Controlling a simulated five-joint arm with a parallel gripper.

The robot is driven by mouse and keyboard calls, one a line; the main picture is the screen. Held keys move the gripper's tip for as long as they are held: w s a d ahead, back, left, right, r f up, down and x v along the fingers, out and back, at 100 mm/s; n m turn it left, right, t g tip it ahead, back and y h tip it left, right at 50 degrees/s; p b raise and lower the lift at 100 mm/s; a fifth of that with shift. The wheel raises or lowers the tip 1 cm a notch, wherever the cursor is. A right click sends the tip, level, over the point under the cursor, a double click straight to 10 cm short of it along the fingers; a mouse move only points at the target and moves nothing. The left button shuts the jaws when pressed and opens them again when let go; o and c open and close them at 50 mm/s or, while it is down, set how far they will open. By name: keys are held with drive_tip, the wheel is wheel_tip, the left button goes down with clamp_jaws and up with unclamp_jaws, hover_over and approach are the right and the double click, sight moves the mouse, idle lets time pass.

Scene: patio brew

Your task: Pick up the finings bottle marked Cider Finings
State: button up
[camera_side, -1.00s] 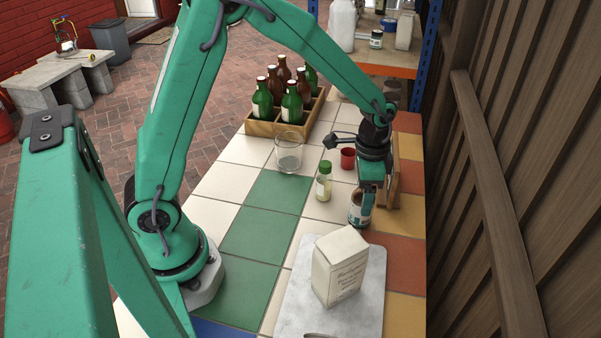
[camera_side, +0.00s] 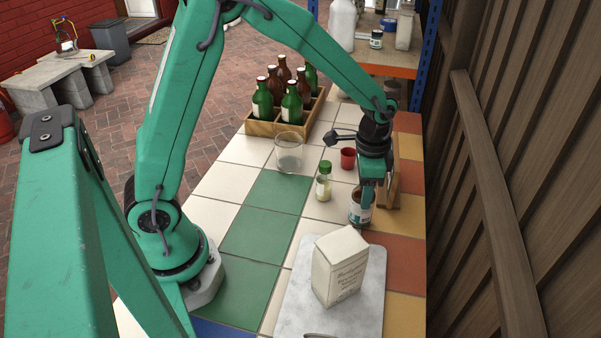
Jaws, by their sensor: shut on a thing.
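A small brown bottle with a pale label (camera_side: 359,212) stands upright on the tiled table, right of the middle. My gripper (camera_side: 366,198) points down over it and is shut on it; the fingers hide part of the bottle. Its label is too small to read. A second small bottle, with a green cap and pale contents (camera_side: 324,184), stands just left of the gripper, apart from it. I cannot read its label either.
A white carton (camera_side: 339,266) stands on a pale board (camera_side: 296,300) in front. A clear glass (camera_side: 289,155), a red cup (camera_side: 347,159) and a wooden crate of bottles (camera_side: 262,129) are behind. A wooden block (camera_side: 393,188) is close right of the gripper. Green tiles at left are bare.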

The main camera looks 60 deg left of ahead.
wheel_tip(320, 180, up, 9)
drive_tip(key=shift+r, duration=0.2)
idle(0.3)
idle(0.5)
